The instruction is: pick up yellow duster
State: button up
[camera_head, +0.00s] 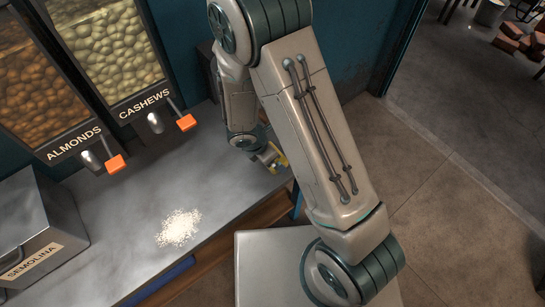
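A small yellow patch, which may be the yellow duster (281,161), shows at the right end of the grey counter (125,205). My gripper (270,158) is right beside it, low over the counter's right end. My own arm link covers part of this spot. The fingers are small and partly hidden, so I cannot tell whether they are open or shut, or whether they touch the yellow thing.
A pale heap of grains (178,228) lies on the counter. Dispensers labelled almonds (45,90) and cashews (120,45) with orange handles stand behind it. A grey semolina box (40,235) is at the left. Tiled floor (450,215) is open at the right.

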jog(key=shift+d+f, duration=0.15)
jog(key=shift+f, duration=0.35)
jog(key=c, duration=0.7)
jog(key=shift+r, duration=0.15)
